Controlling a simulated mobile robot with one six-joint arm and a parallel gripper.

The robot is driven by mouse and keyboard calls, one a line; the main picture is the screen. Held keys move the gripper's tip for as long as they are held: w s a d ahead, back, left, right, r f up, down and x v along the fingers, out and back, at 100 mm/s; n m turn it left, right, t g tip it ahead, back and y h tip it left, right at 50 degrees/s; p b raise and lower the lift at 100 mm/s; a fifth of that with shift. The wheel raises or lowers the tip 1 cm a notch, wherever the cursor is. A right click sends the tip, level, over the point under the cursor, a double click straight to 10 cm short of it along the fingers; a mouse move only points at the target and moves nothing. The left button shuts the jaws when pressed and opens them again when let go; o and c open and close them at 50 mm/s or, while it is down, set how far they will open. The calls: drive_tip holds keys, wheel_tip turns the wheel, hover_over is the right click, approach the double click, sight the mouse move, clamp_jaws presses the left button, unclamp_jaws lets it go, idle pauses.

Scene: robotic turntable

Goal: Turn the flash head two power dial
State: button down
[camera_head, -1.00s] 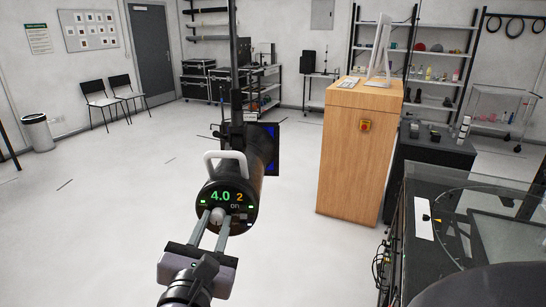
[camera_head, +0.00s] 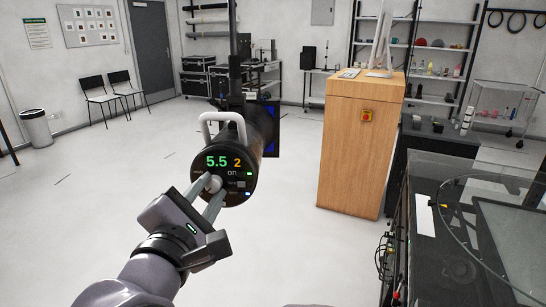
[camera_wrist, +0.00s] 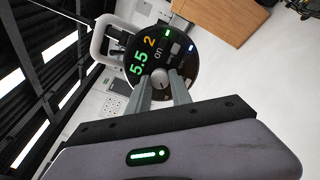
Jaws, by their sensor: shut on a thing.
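The flash head two (camera_head: 240,150) is a black cylinder on a dark upright stand, with a white handle on top. Its back panel reads 5.5 in green, 2 in orange and "on". The power dial (camera_head: 214,184) is a small pale knob low on that panel. My gripper (camera_head: 212,190) reaches it from the lower left, its two grey fingers shut on the dial from either side. In the wrist view the dial (camera_wrist: 160,78) sits between the fingertips, and the panel reads 5.5 on its side.
A wooden cabinet (camera_head: 355,150) with a red button stands to the right of the flash head. A glass-topped turntable table (camera_head: 480,220) fills the right front. The white floor (camera_head: 90,215) to the left is clear.

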idle(0.4)
drive_tip(key=c, duration=1.1)
unclamp_jaws()
drive_tip(key=shift+w, duration=0.1)
drive_tip(key=shift+c, duration=0.2)
drive_tip(key=s+a+p, duration=0.1)
drive_tip(key=s+p, duration=0.2)
drive_tip(key=s, duration=0.9)
drive_tip(key=shift+r+p, duration=0.3)
drive_tip(key=shift+p, duration=0.1)
